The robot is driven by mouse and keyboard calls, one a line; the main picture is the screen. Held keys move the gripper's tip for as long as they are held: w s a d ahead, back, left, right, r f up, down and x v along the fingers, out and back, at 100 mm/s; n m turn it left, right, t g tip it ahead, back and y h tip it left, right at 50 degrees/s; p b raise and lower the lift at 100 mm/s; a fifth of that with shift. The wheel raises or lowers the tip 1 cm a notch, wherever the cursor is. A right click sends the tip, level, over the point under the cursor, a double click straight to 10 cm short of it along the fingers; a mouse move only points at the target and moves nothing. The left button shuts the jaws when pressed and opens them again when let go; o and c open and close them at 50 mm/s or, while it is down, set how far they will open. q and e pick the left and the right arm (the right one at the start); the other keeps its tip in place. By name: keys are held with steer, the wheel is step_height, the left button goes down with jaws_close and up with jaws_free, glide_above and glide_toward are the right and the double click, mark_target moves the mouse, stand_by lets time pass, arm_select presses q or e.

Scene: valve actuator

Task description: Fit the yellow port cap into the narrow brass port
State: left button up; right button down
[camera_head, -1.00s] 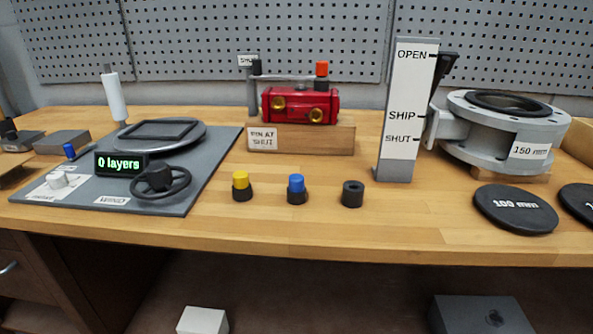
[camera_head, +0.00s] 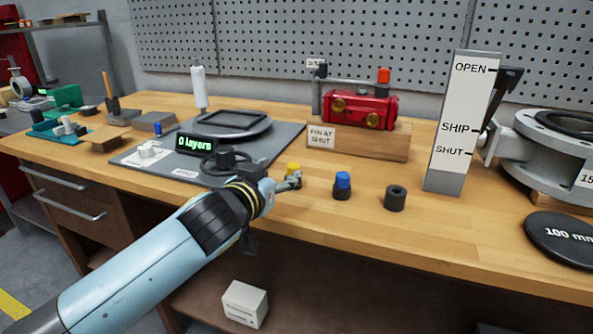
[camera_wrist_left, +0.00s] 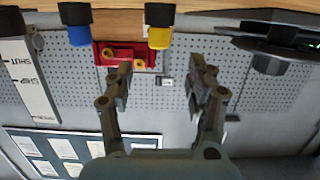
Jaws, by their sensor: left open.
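The yellow port cap (camera_head: 293,168) stands at the bench front, partly hidden behind my left gripper (camera_head: 292,181). In the left wrist view, which is upside down, the yellow cap (camera_wrist_left: 160,38) sits in a black holder (camera_wrist_left: 160,14). There the left gripper (camera_wrist_left: 160,70) is open and empty, with the cap beyond its fingertips, between their lines. The red actuator (camera_head: 362,95) on its wooden block has two brass ports, a left one (camera_head: 338,105) and a right one (camera_head: 372,120). I cannot tell which is narrower. My right gripper is not in view.
A blue cap (camera_head: 343,180) in a black holder and an empty-looking black holder (camera_head: 395,198) stand right of the yellow cap. The dark board (camera_head: 255,150) with a handwheel lies left. The tall OPEN/SHIP/SHUT plate (camera_head: 462,125) stands right. Bench between the holders and actuator is clear.

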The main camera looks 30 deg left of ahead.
mark_target(291, 168)
arm_select(q)
steer(key=x, duration=0.6)
steer(key=shift+w+d+f, duration=0.1)
steer(key=shift+w+f, duration=0.05)
steer(key=shift+f, duration=0.25)
steer(key=c, duration=0.9)
steer(key=shift+r, duration=0.1)
